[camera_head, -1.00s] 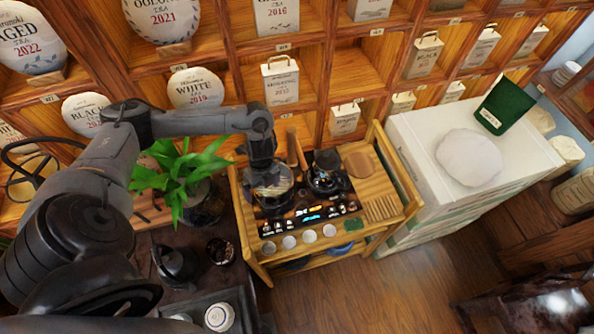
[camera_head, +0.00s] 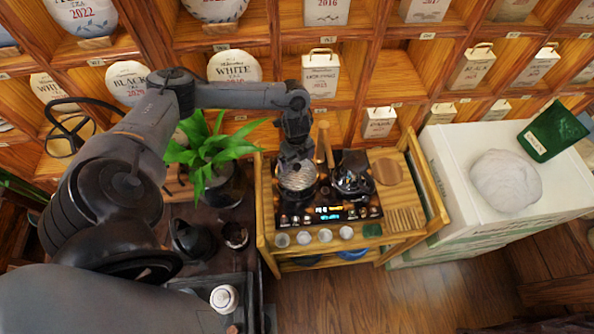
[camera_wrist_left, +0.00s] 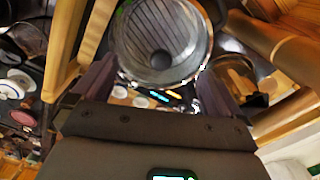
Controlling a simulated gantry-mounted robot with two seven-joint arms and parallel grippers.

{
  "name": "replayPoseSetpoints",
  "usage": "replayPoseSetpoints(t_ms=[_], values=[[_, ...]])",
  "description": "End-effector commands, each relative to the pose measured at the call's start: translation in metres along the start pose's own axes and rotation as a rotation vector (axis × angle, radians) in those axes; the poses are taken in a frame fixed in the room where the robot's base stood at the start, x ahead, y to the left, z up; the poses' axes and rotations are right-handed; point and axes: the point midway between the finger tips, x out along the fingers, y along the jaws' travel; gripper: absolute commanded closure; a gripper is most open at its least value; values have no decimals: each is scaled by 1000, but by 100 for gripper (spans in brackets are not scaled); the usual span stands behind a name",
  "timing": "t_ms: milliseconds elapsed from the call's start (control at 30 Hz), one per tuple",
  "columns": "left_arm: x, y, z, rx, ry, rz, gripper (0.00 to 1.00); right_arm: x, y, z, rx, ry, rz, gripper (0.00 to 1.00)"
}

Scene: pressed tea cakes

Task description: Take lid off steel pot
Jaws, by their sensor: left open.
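The steel pot (camera_head: 298,181) stands on the left hob of the black cooktop on the wooden cart. In the left wrist view its round shiny lid (camera_wrist_left: 140,35), with a dark knob in the middle, shows between my fingers. My left gripper (camera_head: 296,163) points down right over the pot and hides its back part. The left wrist view shows the gripper (camera_wrist_left: 155,88) open, with one finger on each side of the lid's near edge. I cannot tell whether they touch it. My right gripper is not in view.
A dark kettle (camera_head: 352,180) stands on the right hob, close beside the pot. Small white cups (camera_head: 325,235) line the cart's front. A leafy plant (camera_head: 212,150) stands to the left under my arm. Shelves with tea boxes rise behind.

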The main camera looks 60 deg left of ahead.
Motion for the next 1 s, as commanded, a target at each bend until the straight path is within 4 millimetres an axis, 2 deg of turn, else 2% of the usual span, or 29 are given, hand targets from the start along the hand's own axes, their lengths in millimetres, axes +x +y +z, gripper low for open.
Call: replayPoseSetpoints(t_ms=[333, 667, 767, 1000], values=[[41, -1, -1, -2, 1, 2, 0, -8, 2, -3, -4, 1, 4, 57], [48, -1, -1, -1, 0, 1, 0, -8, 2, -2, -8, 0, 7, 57], [48, -1, -1, -1, 0, 1, 12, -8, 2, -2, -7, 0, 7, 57], [48, -1, 0, -1, 0, 1, 49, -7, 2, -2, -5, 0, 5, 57]])
